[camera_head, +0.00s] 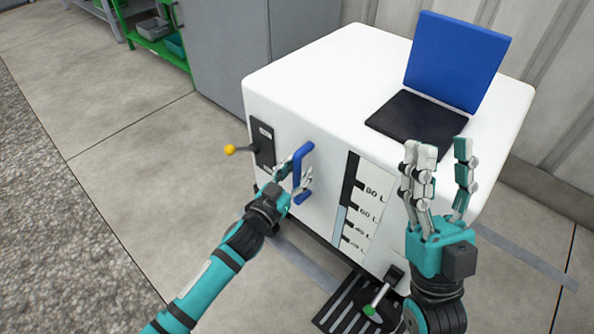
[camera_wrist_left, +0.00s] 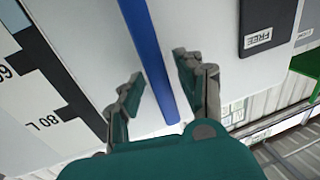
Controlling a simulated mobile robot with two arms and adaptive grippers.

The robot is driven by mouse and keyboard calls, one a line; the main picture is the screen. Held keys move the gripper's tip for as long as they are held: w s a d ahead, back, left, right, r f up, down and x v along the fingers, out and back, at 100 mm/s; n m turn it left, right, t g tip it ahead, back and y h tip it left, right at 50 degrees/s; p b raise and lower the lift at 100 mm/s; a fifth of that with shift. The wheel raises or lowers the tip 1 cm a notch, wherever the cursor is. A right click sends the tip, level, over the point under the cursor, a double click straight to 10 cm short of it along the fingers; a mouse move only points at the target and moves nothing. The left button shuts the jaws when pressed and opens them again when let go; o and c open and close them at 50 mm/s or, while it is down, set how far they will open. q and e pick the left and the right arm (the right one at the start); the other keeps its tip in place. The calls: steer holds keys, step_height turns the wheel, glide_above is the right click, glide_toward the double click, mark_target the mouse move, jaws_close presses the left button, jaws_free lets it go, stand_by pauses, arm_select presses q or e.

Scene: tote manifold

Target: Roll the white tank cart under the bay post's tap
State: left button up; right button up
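The white tank cart (camera_head: 330,75) stands in front of me, with a blue flap (camera_head: 457,60) raised beside a dark square (camera_head: 415,117) on its top. Its front has a blue handle (camera_head: 302,165), a litre scale (camera_head: 357,205) and a dark plate (camera_head: 263,142) with a yellow-knobbed lever (camera_head: 230,150). In the left wrist view the plate (camera_wrist_left: 268,22) reads FREE. My left gripper (camera_head: 292,177) is at the handle; in the wrist view the blue bar (camera_wrist_left: 150,60) passes between its parted fingers (camera_wrist_left: 158,85). My right gripper (camera_head: 438,165) is open and empty before the cart's right side. I see no bay post or tap.
A black slatted grate (camera_head: 340,312) and a green-tipped pedal (camera_head: 378,297) are low at the cart's front. A grey cabinet (camera_head: 225,55) and green rack (camera_head: 150,35) stand behind left. A corrugated wall (camera_head: 560,60) is behind right. Floor (camera_head: 110,150) to the left is clear.

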arm_select(q)
jaws_close()
steer(key=shift+d+f, duration=0.15)
steer(key=shift+f, duration=0.05)
stand_by(0.4)
